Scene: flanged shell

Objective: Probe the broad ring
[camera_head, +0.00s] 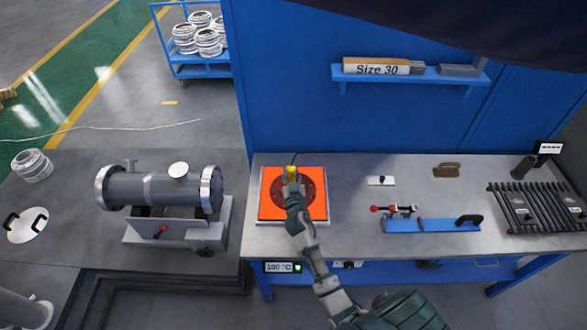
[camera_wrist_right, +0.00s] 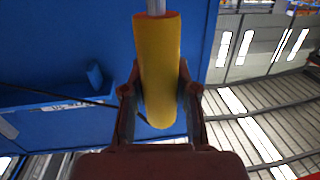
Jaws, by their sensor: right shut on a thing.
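A dark round ring (camera_head: 315,188) with small holes lies on the orange hot plate (camera_head: 268,209) on the grey bench. I cannot tell whether the probe touches the ring. My left gripper is not in view.
A grey flanged shell (camera_head: 150,188) stands in a cradle at left. To the right lie a blue bar tool (camera_head: 430,225), a red-knobbed clamp (camera_head: 392,209) and a black rack (camera_head: 535,207). A shelf (camera_head: 410,74) hangs on the blue wall. A blue cart (camera_head: 205,68) holds metal rings.

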